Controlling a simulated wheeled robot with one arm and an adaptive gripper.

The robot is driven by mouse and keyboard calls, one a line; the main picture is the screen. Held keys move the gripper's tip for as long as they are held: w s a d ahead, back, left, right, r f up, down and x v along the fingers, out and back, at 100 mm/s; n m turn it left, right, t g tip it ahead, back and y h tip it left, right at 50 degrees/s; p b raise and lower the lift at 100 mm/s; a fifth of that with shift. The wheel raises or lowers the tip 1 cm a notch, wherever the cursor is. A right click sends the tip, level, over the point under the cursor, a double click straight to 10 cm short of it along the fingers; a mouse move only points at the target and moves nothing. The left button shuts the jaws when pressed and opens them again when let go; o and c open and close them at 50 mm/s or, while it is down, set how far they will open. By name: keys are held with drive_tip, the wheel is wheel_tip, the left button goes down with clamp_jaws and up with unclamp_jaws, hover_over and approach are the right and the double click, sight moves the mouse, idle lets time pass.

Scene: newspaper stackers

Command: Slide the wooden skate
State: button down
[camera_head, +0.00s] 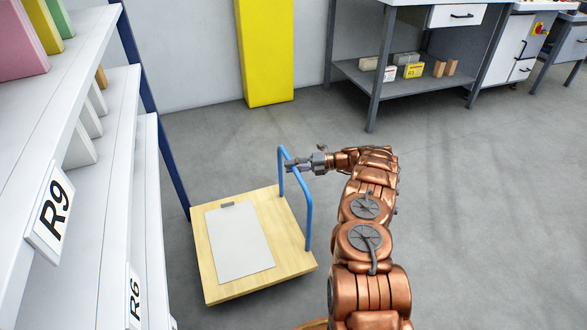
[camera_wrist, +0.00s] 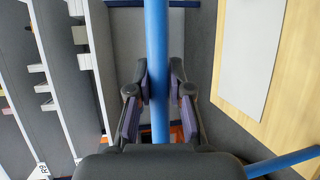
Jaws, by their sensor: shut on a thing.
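The wooden skate (camera_head: 222,281) is a flat, light wood platform on the floor beside the left shelving. It has a blue tube handle (camera_head: 308,215) along its right side. A light grey sheet (camera_head: 240,243) with a small dark clip lies on its deck. My gripper (camera_head: 290,165) is at the top bar of the handle. In the wrist view the blue bar (camera_wrist: 157,60) runs between my fingers (camera_wrist: 158,95), which are shut on it. The skate's deck (camera_wrist: 300,90) shows at the right of that view. The skate's underside is hidden.
White shelving (camera_head: 110,130) with R9 and R6 labels stands close along the left, with a dark blue post (camera_head: 165,120) near the skate. A yellow column (camera_head: 265,50) and a grey workbench (camera_head: 400,85) stand at the back. Grey floor is free behind and right of the skate.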

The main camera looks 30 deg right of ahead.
drive_tip(key=shift+d+r, duration=0.1)
drive_tip(key=shift+d, duration=0.05)
drive_tip(key=c, duration=1.1)
unclamp_jaws()
drive_tip(key=shift+o, duration=0.2)
drive_tip(key=v, duration=1.2)
